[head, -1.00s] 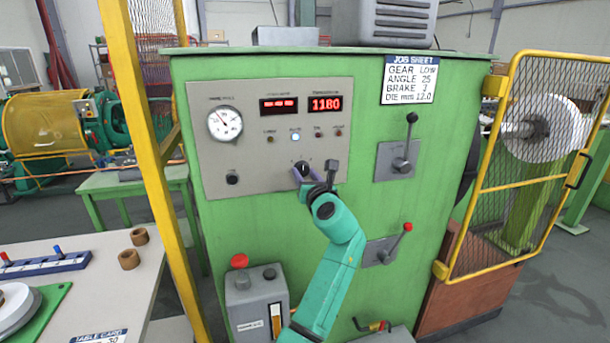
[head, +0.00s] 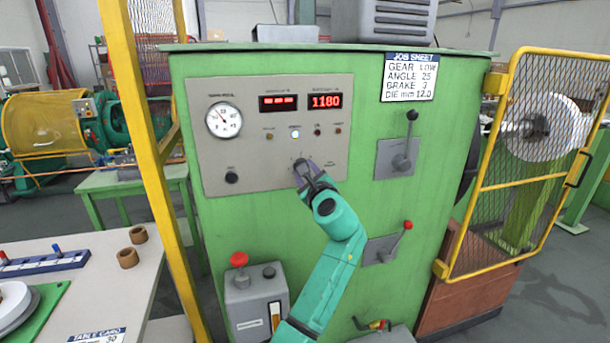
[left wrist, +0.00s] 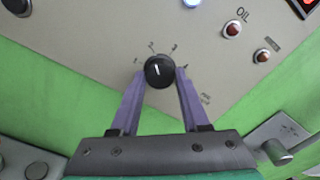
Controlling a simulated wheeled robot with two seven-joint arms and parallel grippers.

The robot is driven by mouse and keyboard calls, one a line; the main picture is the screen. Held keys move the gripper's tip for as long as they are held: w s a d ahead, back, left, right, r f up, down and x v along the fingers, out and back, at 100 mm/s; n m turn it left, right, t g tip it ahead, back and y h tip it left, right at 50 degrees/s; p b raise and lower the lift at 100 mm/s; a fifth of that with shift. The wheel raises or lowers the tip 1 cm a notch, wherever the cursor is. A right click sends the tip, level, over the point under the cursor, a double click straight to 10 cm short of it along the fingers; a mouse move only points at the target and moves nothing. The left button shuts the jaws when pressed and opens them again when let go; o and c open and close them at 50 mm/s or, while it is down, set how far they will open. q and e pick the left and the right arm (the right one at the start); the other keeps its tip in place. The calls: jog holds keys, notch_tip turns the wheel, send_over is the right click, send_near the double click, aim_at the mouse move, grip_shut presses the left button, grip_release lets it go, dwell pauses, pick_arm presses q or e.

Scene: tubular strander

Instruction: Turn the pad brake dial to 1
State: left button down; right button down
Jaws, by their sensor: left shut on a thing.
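The pad brake dial (left wrist: 160,72) is a small black round knob with a white pointer line, on the grey control panel (head: 215,170). Numbers 1 to 4 are printed around it. In the left wrist view the pointer aims up and slightly left, close to the 2. My left gripper (left wrist: 160,75) is shut on the dial, with one purple finger on each side of it. In the head view my left gripper (head: 303,172) covers most of the dial at the panel's lower right. My right gripper is not in view.
A black knob (head: 231,178) sits at the panel's lower left. A lever plate (head: 398,157) and a red-tipped lever (head: 405,228) are to the right on the green cabinet. A red mushroom button (head: 239,259) stands below. A yellow mesh guard (head: 520,170) is at the right.

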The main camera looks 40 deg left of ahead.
pick_arm(q)
jog(key=shift+n+b, duration=2.65)
jog(key=shift+n, duration=2.55)
jog(key=shift+c, duration=1.9)
grip_release()
